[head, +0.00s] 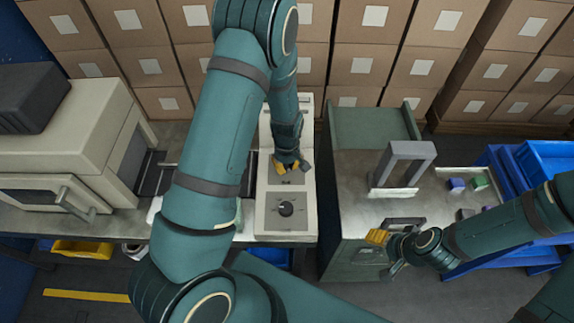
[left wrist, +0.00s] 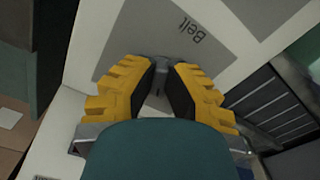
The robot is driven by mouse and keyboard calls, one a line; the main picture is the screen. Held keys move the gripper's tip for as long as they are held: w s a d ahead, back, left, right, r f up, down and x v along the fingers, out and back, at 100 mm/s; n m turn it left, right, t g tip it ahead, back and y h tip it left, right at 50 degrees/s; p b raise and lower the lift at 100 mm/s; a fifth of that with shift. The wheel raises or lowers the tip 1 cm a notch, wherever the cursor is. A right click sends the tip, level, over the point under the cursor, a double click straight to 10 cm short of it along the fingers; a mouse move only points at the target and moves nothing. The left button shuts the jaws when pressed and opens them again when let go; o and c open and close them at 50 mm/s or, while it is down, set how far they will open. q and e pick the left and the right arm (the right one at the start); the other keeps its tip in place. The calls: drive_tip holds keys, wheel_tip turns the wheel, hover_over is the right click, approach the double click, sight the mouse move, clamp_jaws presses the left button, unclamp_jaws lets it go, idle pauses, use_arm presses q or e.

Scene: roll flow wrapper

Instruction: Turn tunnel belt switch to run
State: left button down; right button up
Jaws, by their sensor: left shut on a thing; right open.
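The tunnel belt switch (left wrist: 158,88) is a small grey knob on a grey plate marked "Belt" (left wrist: 190,33) in the left wrist view. My left gripper (head: 288,165) is over the far plate of the pale control panel (head: 262,225) in the head view. In the left wrist view its yellow fingers (left wrist: 159,95) are on both sides of the knob and shut on it. The knob's pointer and its marks are mostly hidden. My right gripper (head: 384,240) is open and empty at the right.
A second, dark round dial (head: 286,208) sits on the panel's near plate. A grey arch-shaped handle (head: 405,152) stands on the metal table to the right. Blue crates (head: 548,157) are farther right. Stacked cartons (head: 365,55) line the back.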

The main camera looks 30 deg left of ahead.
sight(286, 166)
use_arm(q)
drive_tip(key=m+b, duration=0.2)
drive_tip(key=m, duration=0.3)
drive_tip(key=shift+s+f+m, duration=0.1)
drive_tip(key=shift+f+m, duration=0.05)
drive_tip(key=shift+m, duration=0.25)
drive_tip(key=m+b, duration=0.1)
drive_tip(key=m, duration=0.4)
drive_tip(key=shift+a, duration=0.15)
drive_tip(key=shift+s, duration=0.1)
drive_tip(key=c, duration=1)
unclamp_jaws()
wheel_tip(286, 166, up, 12)
